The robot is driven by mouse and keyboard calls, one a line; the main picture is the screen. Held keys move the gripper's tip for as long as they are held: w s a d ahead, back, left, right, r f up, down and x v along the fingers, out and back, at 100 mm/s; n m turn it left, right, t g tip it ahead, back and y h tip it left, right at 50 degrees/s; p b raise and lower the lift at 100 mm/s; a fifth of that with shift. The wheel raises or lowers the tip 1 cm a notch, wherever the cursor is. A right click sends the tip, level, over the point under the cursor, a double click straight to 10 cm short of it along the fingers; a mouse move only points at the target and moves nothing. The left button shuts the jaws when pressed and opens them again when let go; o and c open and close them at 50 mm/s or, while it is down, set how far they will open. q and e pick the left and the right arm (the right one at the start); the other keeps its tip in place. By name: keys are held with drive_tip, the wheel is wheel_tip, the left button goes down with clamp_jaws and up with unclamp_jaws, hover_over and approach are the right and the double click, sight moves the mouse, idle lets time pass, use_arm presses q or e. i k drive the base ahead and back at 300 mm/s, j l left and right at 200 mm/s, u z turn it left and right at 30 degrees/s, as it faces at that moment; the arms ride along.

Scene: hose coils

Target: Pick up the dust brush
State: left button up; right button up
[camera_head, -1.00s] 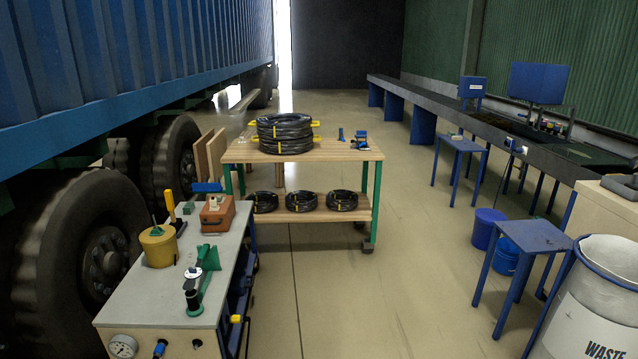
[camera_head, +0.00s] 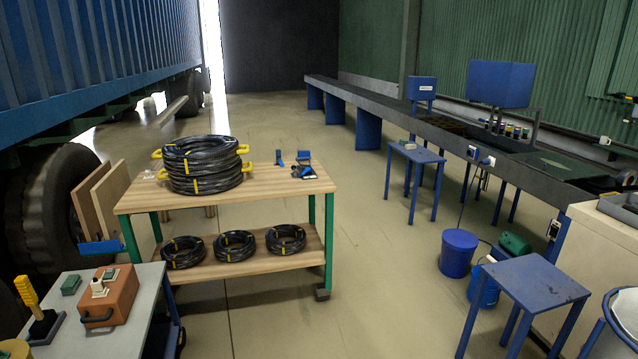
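I cannot pick out the dust brush with certainty. A small blue upright item (camera_head: 279,158) and a blue and dark item (camera_head: 304,168) lie on the right part of the wooden cart's top (camera_head: 262,187). Neither of my grippers shows in the head view.
Black hose coils (camera_head: 203,165) are stacked on the cart, with several smaller ones (camera_head: 234,244) on its lower shelf. A red-brown box (camera_head: 108,296) sits on the bench. Blue stools (camera_head: 528,283) and a bucket (camera_head: 458,253) stand right. The floor between (camera_head: 385,260) is clear.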

sight(301, 154)
drive_tip(key=i+u, duration=0.15)
drive_tip(key=i, duration=0.75)
drive_tip(key=i+l+u, duration=0.2)
drive_tip(key=i, duration=0.75)
drive_tip(key=j, duration=0.1)
